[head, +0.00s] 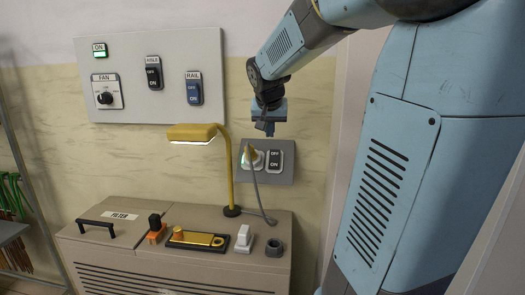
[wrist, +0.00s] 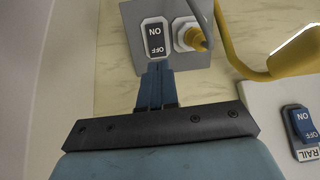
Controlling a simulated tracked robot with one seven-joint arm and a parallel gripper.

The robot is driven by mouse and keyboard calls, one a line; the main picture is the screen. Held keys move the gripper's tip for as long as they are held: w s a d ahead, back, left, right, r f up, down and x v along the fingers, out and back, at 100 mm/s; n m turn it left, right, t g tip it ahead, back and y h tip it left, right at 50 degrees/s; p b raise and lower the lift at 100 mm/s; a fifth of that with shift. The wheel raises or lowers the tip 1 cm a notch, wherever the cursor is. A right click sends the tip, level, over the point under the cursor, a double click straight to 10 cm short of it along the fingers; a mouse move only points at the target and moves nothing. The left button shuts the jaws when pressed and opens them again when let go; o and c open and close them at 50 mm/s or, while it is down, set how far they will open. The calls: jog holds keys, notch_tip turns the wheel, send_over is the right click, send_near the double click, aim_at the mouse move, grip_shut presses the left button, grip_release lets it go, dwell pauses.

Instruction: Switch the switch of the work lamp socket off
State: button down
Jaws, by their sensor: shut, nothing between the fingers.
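The work lamp socket is a grey plate (head: 284,179) on the wall, with a yellow plug (head: 249,153) at its left and a black rocker switch (head: 275,159) at its right. The switch reads OFF above and ON below. In the wrist view the picture is turned over, and the switch (wrist: 155,41) shows its OFF end nearest my gripper (wrist: 158,64). My gripper is shut and empty, its blue fingertips close to that end; I cannot tell whether they touch. In the head view my gripper (head: 266,130) is just above the plate. The yellow work lamp (head: 195,133) glows underneath.
A wall panel (head: 130,60) with FAN, AXLE-like and RAIL controls is to the left; the RAIL switch (wrist: 300,123) shows in the wrist view. A beige cabinet (head: 95,250) below carries a handle and several small parts. The grey lamp cable (head: 259,196) hangs from the plug.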

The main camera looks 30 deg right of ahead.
jog(key=w+d, duration=0.2)
jog(key=w, duration=0.1)
jog(key=shift+d+f+m, duration=0.1)
jog(key=shift+m, duration=0.2)
jog(key=shift+f, duration=0.1)
send_near(273, 154)
jog(key=x, duration=0.5)
jog(key=shift+f, duration=0.3)
jog(key=shift+w+d+f, duration=0.3)
jog(key=shift+w+f, duration=0.1)
jog(key=shift+f, duration=0.05)
jog(key=shift+a, duration=0.1)
